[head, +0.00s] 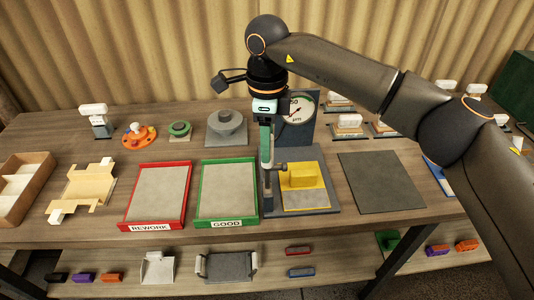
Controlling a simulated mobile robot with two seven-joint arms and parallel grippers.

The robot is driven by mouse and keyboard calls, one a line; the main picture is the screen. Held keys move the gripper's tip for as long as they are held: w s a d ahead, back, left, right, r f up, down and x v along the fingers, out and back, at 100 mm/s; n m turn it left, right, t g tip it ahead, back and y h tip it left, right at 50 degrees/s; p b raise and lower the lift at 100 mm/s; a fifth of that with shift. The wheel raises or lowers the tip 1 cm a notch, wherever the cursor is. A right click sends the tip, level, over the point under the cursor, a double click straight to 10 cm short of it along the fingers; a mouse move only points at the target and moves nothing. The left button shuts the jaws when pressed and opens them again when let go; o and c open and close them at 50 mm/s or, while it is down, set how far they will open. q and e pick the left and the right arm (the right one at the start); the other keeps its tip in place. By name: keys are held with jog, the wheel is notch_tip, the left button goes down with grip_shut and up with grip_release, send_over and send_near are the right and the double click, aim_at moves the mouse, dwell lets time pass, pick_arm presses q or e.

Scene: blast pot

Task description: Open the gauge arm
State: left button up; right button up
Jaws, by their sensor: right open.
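The gauge stand with its round white dial (299,108) stands at the back centre, partly hidden by my right gripper. In front of it is a grey base plate (328,200) with a yellow block (303,176) on it. A tall narrow grey-green upright (266,150) stands at the plate's left edge, with a small dark knob part (280,167) beside it. My right gripper (266,122) comes from above, pointing down over the top of this upright. It is open; I cannot tell whether it touches the upright. My left gripper is out of view.
A red REWORK tray (184,194) and a green GOOD tray (198,194) lie left of the plate. A flat dark mat (381,182) lies to its right. A grey round part (226,125) and a green ring (180,129) stand behind the trays. A lower shelf holds several small parts.

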notch_tip(320, 180, up, 9)
jog(key=shift+r, duration=0.1)
dwell(0.4)
